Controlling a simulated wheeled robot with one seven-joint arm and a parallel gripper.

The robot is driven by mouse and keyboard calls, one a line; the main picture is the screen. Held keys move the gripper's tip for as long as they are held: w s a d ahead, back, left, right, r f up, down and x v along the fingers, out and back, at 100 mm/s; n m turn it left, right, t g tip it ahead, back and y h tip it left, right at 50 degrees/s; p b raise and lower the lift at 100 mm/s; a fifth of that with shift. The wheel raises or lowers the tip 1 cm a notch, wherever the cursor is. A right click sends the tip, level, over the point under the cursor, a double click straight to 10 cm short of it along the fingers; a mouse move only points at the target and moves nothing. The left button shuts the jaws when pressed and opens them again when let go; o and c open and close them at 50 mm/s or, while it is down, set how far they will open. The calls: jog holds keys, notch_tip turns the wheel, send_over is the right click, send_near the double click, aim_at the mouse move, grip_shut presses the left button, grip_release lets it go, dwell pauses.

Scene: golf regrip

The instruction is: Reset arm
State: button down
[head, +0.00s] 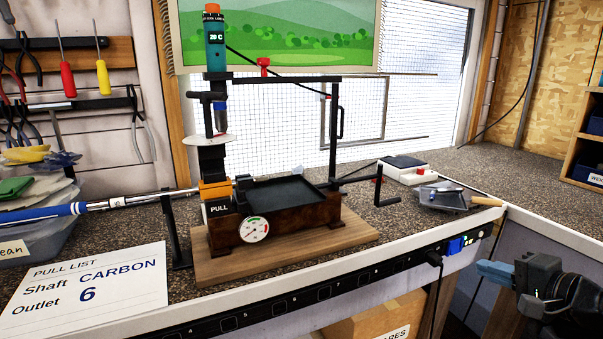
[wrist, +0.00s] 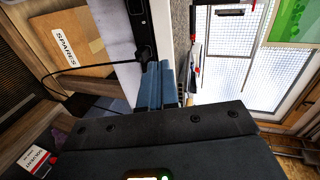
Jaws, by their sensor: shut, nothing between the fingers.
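My gripper (head: 482,268) is at the lower right of the head view, in front of the bench's front edge and apart from it. Its blue fingers are shut with nothing between them. In the wrist view the shut fingers (wrist: 160,68) point up the picture, toward the bench front and the black outlet strip. Part of my dark arm shows at the right edge of the head view.
The bench (head: 400,240) carries a puller (head: 270,215) with a gauge and a blue-gripped club (head: 60,212). A box (head: 375,320) sits below.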

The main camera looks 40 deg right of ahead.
jog(key=s+a+f+n+g, duration=0.1)
jog(key=a+f+n, duration=0.2)
jog(key=a+f, duration=0.5)
jog(key=s+a+f+n+g, duration=0.15)
jog(key=a+f+n, duration=0.25)
jog(key=a, duration=0.7)
jog(key=s+a+r+n+t+y, duration=0.1)
jog(key=s+a+r+n+y, duration=0.1)
jog(key=s+a+n, duration=0.4)
jog(key=s+a+r+n+t+y, duration=0.1)
jog(key=s+a+r+n, duration=0.4)
jog(key=a, duration=0.5)
jog(key=s+n+t, duration=0.1)
jog(key=s+n, duration=0.1)
jog(key=s, duration=0.1)
jog(key=shift+s+a+r+y, duration=0.15)
jog(key=shift+a+r+y, duration=0.1)
jog(key=shift+y, duration=0.15)
jog(key=shift+f, duration=0.1)
